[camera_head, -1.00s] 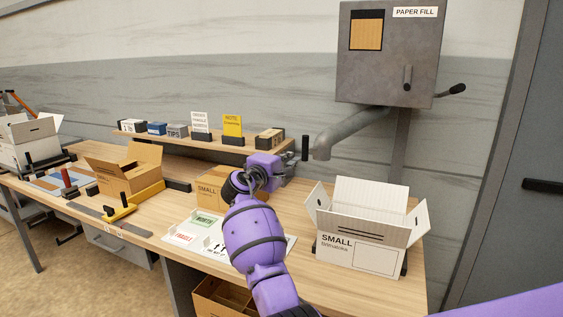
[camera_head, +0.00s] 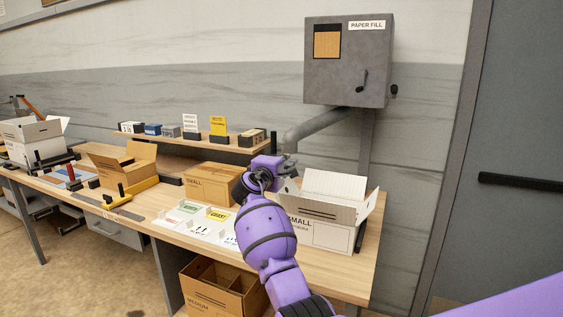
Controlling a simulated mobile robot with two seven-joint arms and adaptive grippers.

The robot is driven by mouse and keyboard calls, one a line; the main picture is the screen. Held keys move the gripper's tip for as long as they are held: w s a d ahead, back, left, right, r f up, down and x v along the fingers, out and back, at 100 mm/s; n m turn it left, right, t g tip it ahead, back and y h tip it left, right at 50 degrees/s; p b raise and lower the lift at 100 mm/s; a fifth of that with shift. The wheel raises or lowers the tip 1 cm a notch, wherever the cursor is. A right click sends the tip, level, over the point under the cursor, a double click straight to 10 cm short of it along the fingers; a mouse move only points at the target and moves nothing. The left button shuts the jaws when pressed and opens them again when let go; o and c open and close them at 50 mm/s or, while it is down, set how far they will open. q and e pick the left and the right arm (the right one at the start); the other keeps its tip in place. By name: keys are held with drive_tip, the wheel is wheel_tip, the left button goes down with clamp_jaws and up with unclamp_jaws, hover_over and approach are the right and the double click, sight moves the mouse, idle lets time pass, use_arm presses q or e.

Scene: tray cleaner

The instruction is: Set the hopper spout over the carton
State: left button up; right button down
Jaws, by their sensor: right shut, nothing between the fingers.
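The hopper (camera_head: 340,85) is a grey box labelled PAPER FILL on the wall, with a window showing brown paper. Its grey spout (camera_head: 318,125) slants down and left from below the box, then bends down. Its lower end is largely hidden behind my right gripper. The white carton (camera_head: 332,236), marked SMALL, stands on the table with its flaps open. The spout's bend shows above and behind the carton's left side, not over its middle. My right gripper (camera_head: 288,165) is shut and empty, in front of the spout's lower end and by the carton's left flap. My left gripper is out of view.
A closed brown carton (camera_head: 211,184) and a label tray (camera_head: 167,224) lie left of my right arm. An open brown carton (camera_head: 118,175) stands farther left. A low shelf (camera_head: 232,147) holds small boxes and signs. A door (camera_head: 510,130) is at the right.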

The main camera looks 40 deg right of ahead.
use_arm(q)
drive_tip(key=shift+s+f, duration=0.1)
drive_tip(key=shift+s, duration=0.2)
use_arm(e)
drive_tip(key=shift+s+f, duration=0.1)
idle(0.5)
idle(0.6)
